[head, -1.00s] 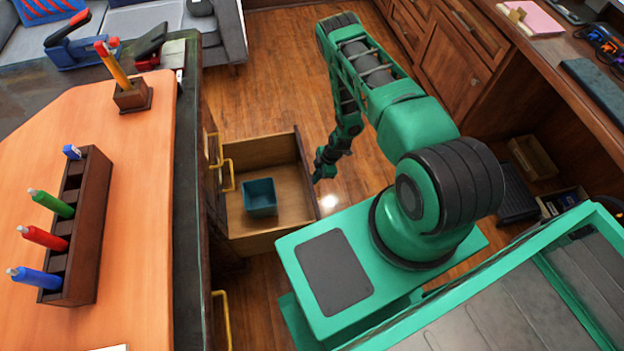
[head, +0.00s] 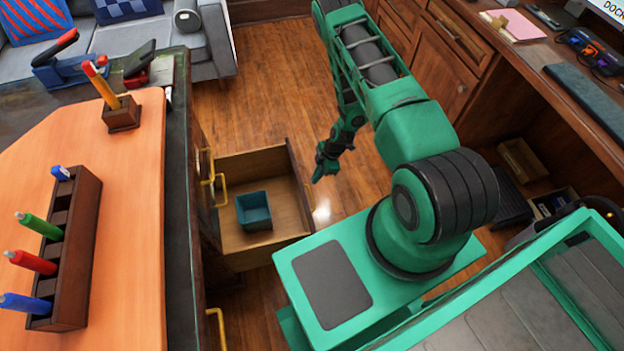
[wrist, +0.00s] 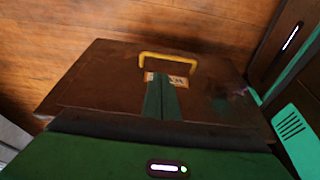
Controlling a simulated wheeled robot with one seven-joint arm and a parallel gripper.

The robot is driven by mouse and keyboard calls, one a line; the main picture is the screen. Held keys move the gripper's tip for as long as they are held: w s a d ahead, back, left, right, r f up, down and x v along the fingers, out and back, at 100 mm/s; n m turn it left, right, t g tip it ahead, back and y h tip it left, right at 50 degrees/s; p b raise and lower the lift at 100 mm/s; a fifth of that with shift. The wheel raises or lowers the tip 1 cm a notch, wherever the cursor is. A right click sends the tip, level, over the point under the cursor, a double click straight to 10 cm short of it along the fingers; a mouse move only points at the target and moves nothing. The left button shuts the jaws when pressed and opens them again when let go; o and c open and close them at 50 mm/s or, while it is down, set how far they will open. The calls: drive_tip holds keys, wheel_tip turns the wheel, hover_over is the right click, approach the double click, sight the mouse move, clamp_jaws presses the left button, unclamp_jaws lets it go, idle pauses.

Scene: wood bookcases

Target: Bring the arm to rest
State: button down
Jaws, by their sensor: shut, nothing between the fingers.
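My arm stands bent over my base in the head view, with the upper link raised and the forearm hanging down. My gripper (head: 322,172) points down just right of the open drawer's (head: 290,165) front panel, outside the drawer. It holds nothing. In the wrist view, its shut fingers (wrist: 161,98) show as a narrow teal shape in front of a brown panel (wrist: 95,90) with a yellow handle (wrist: 168,58). The fingers partly cover a small label there. Whether they touch the panel cannot be told.
A teal bin (head: 254,211) sits inside the open drawer. The orange desk (head: 120,200) on the left carries a pen rack (head: 75,260) and a pencil holder (head: 121,114). Wood cabinets (head: 440,60) line the right. Wood floor (head: 265,80) is clear beyond the drawer.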

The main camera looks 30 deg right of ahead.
drive_tip(key=shift+d+r, duration=0.1)
drive_tip(key=shift+r, duration=0.1)
drive_tip(key=w+d+r+m+h, duration=0.1)
drive_tip(key=w+d+r+m, duration=0.2)
drive_tip(key=r, duration=1.1)
drive_tip(key=d+r+m+h, duration=0.1)
drive_tip(key=d+r+m, duration=0.3)
drive_tip(key=r, duration=1)
drive_tip(key=s+d+r+m+h, duration=0.15)
drive_tip(key=s+r, duration=0.25)
drive_tip(key=r, duration=0.4)
drive_tip(key=s+d+r+m, duration=0.2)
drive_tip(key=s+r+m, duration=0.1)
drive_tip(key=r, duration=0.6)
drive_tip(key=s+a+r+m, duration=0.1)
drive_tip(key=s+r+m, duration=0.4)
drive_tip(key=s, duration=0.7)
drive_tip(key=s+a+r+m, duration=0.1)
drive_tip(key=s+r+m, duration=0.4)
drive_tip(key=s+r, duration=0.5)
drive_tip(key=shift+s+m+g, duration=0.35)
drive_tip(key=shift+s+g, duration=0.05)
drive_tip(key=shift+s, duration=0.45)
